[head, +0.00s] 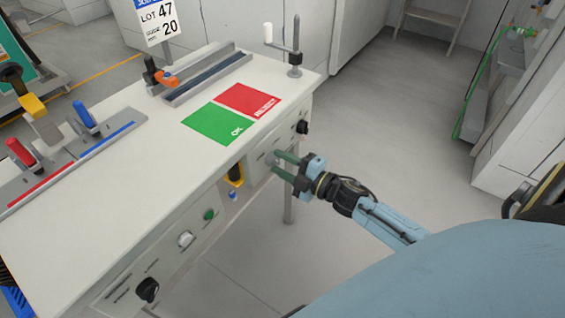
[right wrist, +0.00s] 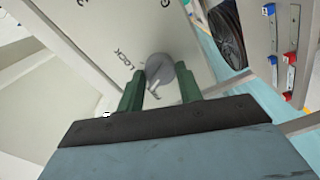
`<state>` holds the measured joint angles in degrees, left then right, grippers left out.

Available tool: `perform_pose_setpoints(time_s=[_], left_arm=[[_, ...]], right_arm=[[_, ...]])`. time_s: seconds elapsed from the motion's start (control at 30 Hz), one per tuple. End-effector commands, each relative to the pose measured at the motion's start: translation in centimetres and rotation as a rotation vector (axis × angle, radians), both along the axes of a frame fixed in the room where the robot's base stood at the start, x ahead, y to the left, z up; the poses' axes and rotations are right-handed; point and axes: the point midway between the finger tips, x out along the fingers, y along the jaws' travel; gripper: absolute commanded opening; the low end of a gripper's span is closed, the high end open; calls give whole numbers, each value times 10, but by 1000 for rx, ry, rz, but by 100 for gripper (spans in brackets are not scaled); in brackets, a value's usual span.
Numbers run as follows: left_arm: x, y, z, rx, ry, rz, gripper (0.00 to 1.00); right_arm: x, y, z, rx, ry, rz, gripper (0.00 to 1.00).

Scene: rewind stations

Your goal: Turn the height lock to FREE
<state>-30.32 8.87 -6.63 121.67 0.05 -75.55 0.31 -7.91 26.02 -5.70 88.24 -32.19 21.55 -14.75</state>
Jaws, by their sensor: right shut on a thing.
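The height lock is a round grey knob (right wrist: 160,68) on the pale front panel of the bench. The word LOCK is printed beside it in the right wrist view. A pale mark shows on the knob's near side; which label it points to I cannot tell. My right gripper (head: 273,163) reaches the panel from the right, its two green fingers on either side of the knob. In the right wrist view the fingers (right wrist: 160,88) are shut on it. In the head view the fingers partly hide the knob. My left gripper is not in view.
The bench top (head: 165,190) carries green and red pads (head: 220,124), a grey rail, a crank post (head: 295,50) and red and blue clamps. The panel also has a black knob (head: 303,127), a green button (head: 209,214) and another black knob (head: 148,289). Floor right of the bench is clear.

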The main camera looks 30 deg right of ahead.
Motion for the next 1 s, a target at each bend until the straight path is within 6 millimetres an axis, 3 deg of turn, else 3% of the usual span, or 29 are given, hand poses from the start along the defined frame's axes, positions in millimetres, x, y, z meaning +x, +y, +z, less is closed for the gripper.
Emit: perform_pose_setpoints(time_s=[0.4,1.0], left_arm=[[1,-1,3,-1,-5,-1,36],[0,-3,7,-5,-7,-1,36]], right_arm=[[0,0,-1,-254,-104,0,13],[0,0,0,-333,-136,1,13]])
